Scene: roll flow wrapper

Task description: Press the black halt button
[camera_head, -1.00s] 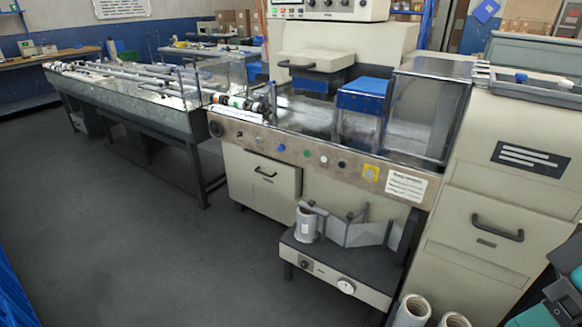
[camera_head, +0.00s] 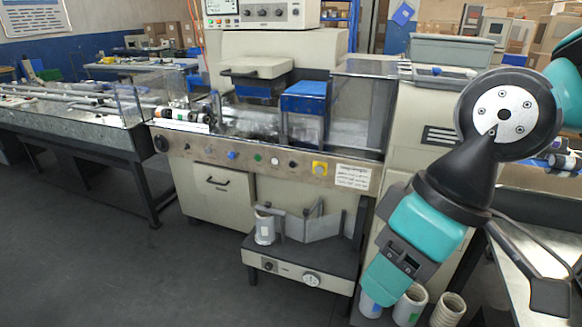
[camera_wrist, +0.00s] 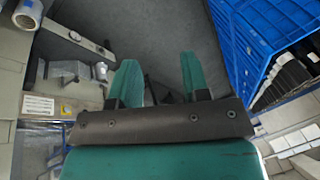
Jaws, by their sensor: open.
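The control panel (camera_head: 240,140) runs along the front of the wrapper in the head view. It carries a row of small controls: a blue button (camera_head: 231,155), a green one (camera_head: 257,157), a white one (camera_head: 274,161) and a dark one (camera_head: 292,164), with a yellow-plated control (camera_head: 320,168) further right. The dark one looks like the black button; its lettering is too small to read. My gripper is open and empty in the wrist view (camera_wrist: 157,65), with its two teal fingers apart. In the head view my arm hangs right of the panel, away from the buttons.
A low stand (camera_head: 300,262) with a roll and bent plates juts out below the panel. Upright rolls (camera_head: 446,310) stand on the floor near my arm. The floor left of the stand is clear.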

